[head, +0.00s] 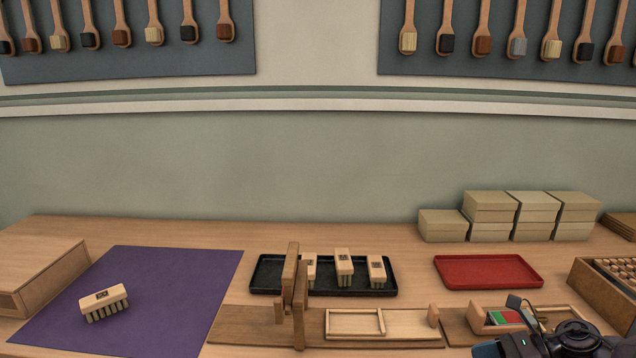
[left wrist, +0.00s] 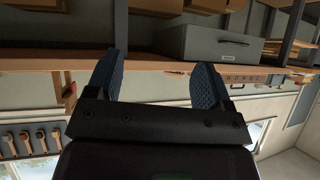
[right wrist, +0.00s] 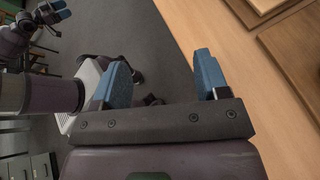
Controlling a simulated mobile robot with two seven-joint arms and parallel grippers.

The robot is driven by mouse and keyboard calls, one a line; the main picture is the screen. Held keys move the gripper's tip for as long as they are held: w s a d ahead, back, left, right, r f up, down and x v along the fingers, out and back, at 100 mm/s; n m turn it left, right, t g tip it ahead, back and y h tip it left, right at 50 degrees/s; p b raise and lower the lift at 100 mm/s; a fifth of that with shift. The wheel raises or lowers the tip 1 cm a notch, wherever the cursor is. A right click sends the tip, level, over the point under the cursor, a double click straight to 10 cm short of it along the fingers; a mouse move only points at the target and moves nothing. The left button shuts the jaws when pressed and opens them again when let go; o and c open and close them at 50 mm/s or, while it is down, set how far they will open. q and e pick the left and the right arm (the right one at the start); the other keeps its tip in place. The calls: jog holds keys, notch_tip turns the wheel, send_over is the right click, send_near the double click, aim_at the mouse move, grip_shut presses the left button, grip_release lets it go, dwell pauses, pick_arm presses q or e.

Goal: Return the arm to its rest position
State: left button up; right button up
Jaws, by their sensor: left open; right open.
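My left gripper (left wrist: 158,66) has its blue fingers spread, with nothing between them in the left wrist view. It is outside the head view. My right gripper (right wrist: 160,72) is also open and empty, near the edge of the wooden workbench (right wrist: 228,95) in the right wrist view. Part of my right arm (head: 550,343) shows at the bottom right corner of the head view, in front of a small wooden box with red and green pieces. Another gripper with blue fingers (right wrist: 52,12), seemingly my left one, shows at the top left of the right wrist view.
A brush block with bristle tufts (head: 104,301) rests on the purple mat (head: 190,275). Several blocks stand on the black tray (head: 268,277), behind a wooden fixture (head: 243,327). The red tray (head: 488,271) is empty. Stacked boxes (head: 490,206) stand behind it; a wooden crate (head: 592,287) is at right.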

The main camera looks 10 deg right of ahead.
jog(key=s+a+f+n+t+h+p, duration=0.1)
jog(key=s+a+f+n+h, duration=0.4)
jog(key=n, duration=0.9)
jog(key=s+a+f+n+t+h+p, duration=0.1)
jog(key=s+a+f+n+t+h, duration=0.3)
jog(key=s+a+f+n+h, duration=0.2)
jog(key=s+a+f+n, duration=0.2)
jog(key=s+a+n, duration=0.2)
jog(key=s+n, duration=0.2)
jog(key=shift+f+n, duration=0.35)
jog(key=shift+n, duration=0.75)
